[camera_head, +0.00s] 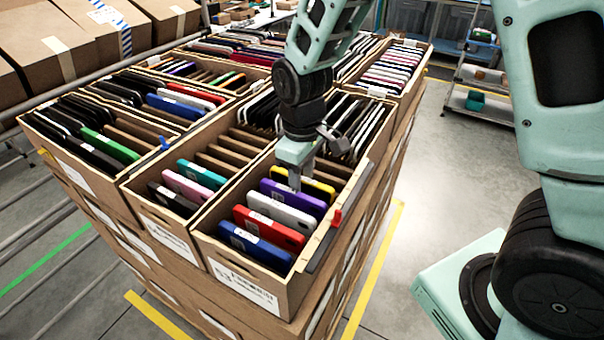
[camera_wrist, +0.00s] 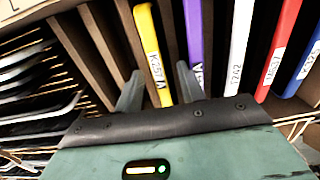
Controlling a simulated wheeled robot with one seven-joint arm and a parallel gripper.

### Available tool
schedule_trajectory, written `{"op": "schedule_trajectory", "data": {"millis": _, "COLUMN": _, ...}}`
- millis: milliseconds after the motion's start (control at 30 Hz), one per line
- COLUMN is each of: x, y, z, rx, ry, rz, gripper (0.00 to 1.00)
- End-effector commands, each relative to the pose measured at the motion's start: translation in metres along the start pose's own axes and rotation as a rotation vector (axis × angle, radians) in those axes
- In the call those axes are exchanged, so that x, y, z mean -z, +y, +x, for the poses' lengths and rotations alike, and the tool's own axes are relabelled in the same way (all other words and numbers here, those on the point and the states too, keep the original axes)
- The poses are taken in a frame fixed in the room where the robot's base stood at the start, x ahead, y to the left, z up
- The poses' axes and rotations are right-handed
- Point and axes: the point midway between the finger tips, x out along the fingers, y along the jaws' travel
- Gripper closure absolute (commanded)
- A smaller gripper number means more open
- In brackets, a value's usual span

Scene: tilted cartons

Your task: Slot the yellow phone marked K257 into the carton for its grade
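The yellow phone (camera_head: 318,188) stands on edge in the front right carton (camera_head: 240,287), behind a purple phone (camera_head: 300,201). In the wrist view its yellow edge (camera_wrist: 150,50) carries a white label that reads K257 and perhaps one more character. My gripper (camera_head: 294,182) is over this carton, pointing down at the yellow phone. In the wrist view my gripper (camera_wrist: 159,88) is open, with one finger on each side of the yellow edge and gaps visible. The carton labels are too small to read a grade.
A white phone (camera_head: 282,211), red phone (camera_head: 268,228) and blue phone (camera_head: 255,247) stand in front of the purple one. Brown dividers lie behind the yellow phone. A neighbouring carton (camera_head: 160,231) holds pink and teal phones. Several other cartons are packed close around.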

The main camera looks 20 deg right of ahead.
Motion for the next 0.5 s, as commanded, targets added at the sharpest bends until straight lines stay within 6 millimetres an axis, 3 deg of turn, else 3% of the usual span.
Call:
{"op": "schedule_trajectory", "data": {"millis": 267, "x": 0.000, "y": 0.000, "z": -0.002, "rx": 0.000, "ry": 0.001, "rz": 0.000, "gripper": 0.61}}
{"op": "schedule_trajectory", "data": {"millis": 500, "x": 0.001, "y": 0.000, "z": -0.035, "rx": -0.001, "ry": 0.006, "rz": 0.000, "gripper": 0.61}}
